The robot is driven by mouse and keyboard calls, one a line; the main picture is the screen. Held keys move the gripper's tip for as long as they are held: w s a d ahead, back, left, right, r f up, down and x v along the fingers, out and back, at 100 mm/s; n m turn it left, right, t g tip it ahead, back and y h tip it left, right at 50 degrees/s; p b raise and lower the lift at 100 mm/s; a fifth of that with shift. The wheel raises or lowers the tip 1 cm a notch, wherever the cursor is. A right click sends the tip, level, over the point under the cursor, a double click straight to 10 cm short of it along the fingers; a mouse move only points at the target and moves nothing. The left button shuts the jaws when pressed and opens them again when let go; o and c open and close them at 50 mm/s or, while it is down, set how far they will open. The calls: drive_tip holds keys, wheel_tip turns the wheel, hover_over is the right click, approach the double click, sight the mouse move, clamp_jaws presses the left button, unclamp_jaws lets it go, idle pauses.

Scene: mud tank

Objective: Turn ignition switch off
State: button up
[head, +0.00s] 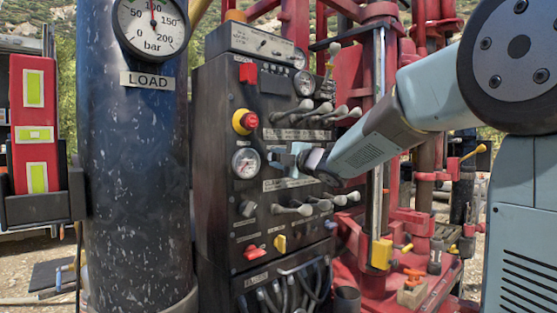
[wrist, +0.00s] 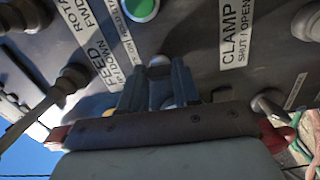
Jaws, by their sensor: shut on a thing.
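My gripper (head: 290,160) is at the front of the dark control panel (head: 215,120) in the head view, between the upper and lower lever rows. In the wrist view its two blue-grey fingers (wrist: 160,88) point at the panel and are closed on a small grey knob (wrist: 159,61), mostly hidden between them. I cannot tell whether this knob is the ignition switch; no ignition label is readable. Lower on the panel are a grey rotary knob (head: 247,208), a red switch (head: 255,252) and a yellow switch (head: 280,243).
Levers (head: 310,116) stick out above my gripper and more levers (head: 315,204) below it. A red emergency button (head: 245,121) and gauge (head: 245,163) are to the left. A green button (wrist: 143,8) and CLAMP label (wrist: 234,34) show in the wrist view.

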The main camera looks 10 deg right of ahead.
drive_tip(key=shift+a+f+n, duration=0.1)
drive_tip(key=shift+f+n, duration=0.2)
drive_tip(key=shift+n, duration=0.3)
drive_tip(key=o, duration=1.1)
drive_tip(key=shift+r, duration=0.2)
drive_tip(key=shift+c, duration=0.2)
drive_tip(key=shift+s, duration=0.1)
drive_tip(key=v, duration=1.3)
drive_tip(key=shift+s+d, duration=0.25)
drive_tip(key=shift+f, duration=0.1)
